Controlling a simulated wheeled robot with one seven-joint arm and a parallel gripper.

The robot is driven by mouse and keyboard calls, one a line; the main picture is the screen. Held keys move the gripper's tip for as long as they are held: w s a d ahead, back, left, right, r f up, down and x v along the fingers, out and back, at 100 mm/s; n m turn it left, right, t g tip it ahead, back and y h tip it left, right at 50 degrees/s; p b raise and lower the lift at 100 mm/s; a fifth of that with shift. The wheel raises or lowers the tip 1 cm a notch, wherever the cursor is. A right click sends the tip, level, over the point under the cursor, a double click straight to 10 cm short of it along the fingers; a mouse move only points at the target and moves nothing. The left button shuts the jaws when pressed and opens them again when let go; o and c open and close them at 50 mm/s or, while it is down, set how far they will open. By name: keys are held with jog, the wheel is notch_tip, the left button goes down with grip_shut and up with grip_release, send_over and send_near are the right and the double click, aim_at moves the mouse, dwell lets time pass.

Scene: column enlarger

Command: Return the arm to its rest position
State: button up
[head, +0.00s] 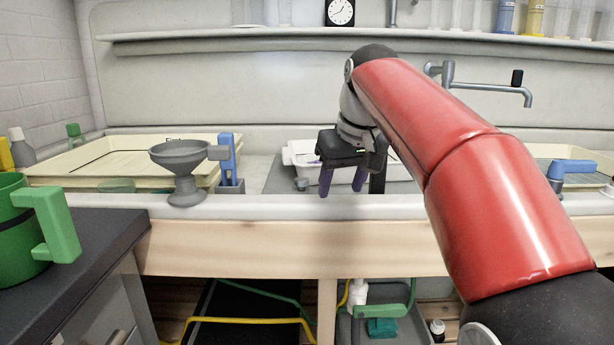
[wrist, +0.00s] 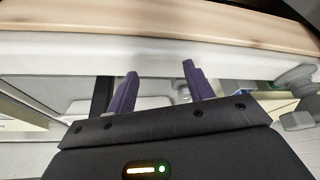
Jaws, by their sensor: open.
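My red arm reaches out over the front of the sink bench, from the lower right of the head view. My gripper (head: 342,188) hangs at its end with two purple fingers pointing down, in front of a white tray (head: 300,154). The fingers stand apart with nothing between them. In the wrist view my gripper (wrist: 158,88) also shows its spread, empty fingers, with the pale bench edge (wrist: 235,55) beyond them.
A grey funnel (head: 183,160) and blue-handled tongs (head: 227,160) stand left of my gripper. Cream trays (head: 60,168) lie further left. A green jug (head: 22,225) is on the dark counter at the near left. A tap (head: 490,87) juts from the wall at right.

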jog(key=shift+s+d, duration=0.2)
jog(key=shift+s, duration=0.25)
jog(key=s+d+f+m, duration=0.2)
jog(key=s+d+f, duration=0.2)
jog(key=s+f, duration=0.7)
jog(key=s+d+f+m+t+h, duration=0.1)
jog(key=s+d+f, duration=0.3)
jog(key=s+f, duration=0.7)
jog(key=s+m, duration=0.1)
jog(key=s, duration=0.2)
jog(key=shift+d+h, duration=0.3)
